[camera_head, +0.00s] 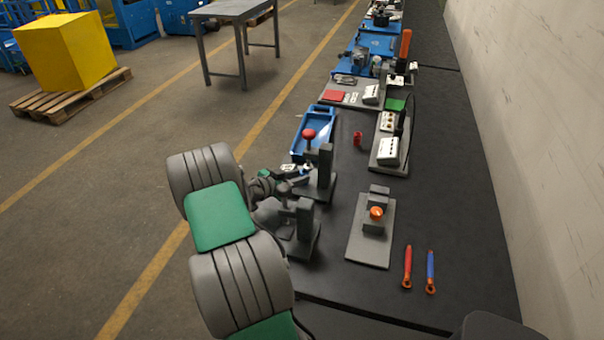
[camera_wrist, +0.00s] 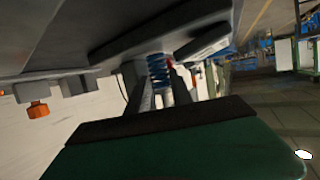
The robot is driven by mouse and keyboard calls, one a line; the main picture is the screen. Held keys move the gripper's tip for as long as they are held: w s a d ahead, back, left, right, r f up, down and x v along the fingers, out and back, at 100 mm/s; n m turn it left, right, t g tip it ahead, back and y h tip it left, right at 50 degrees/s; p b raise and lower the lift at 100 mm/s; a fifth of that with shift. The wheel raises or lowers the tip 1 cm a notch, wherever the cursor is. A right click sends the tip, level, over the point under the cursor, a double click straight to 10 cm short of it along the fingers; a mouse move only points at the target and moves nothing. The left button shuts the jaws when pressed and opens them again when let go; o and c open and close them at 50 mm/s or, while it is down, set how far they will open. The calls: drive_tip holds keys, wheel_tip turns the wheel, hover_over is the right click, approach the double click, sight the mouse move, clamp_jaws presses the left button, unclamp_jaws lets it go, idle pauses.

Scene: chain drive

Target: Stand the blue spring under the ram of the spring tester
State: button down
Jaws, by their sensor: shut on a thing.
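In the wrist view the blue spring (camera_wrist: 158,70) is between the two fingers of my gripper (camera_wrist: 160,82), which is shut on it. A dark grey structure passes close by the spring at the top of that view; I cannot tell whether they touch. In the head view my gripper (camera_head: 288,180) is at the grey stands on the bench's left edge, partly hidden by my arm. The stand with a red knob (camera_head: 310,134) and a grey column (camera_head: 325,165) looks like the spring tester. The spring's lower end and its footing are hard to make out.
A second grey stand (camera_head: 305,225) is close beside my arm. A blue tray (camera_head: 320,117) lies behind the tester, and a red cylinder (camera_head: 357,138) stands to its right. A grey plate with an orange knob (camera_head: 376,213) and two wrenches (camera_head: 408,268) lie at the front right.

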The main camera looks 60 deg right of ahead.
drive_tip(key=shift+s+d, duration=0.25)
drive_tip(key=shift+d, duration=0.3)
drive_tip(key=shift+s+d, duration=0.2)
drive_tip(key=shift+d, duration=0.3)
drive_tip(key=shift+p, duration=0.6)
drive_tip(key=shift+w+a+f, duration=0.1)
drive_tip(key=shift+w+a, duration=0.05)
drive_tip(key=shift+f+b, duration=0.25)
drive_tip(key=shift+b, duration=0.25)
drive_tip(key=c, duration=1.4)
unclamp_jaws()
drive_tip(key=shift+r, duration=0.1)
drive_tip(key=shift+r, duration=0.1)
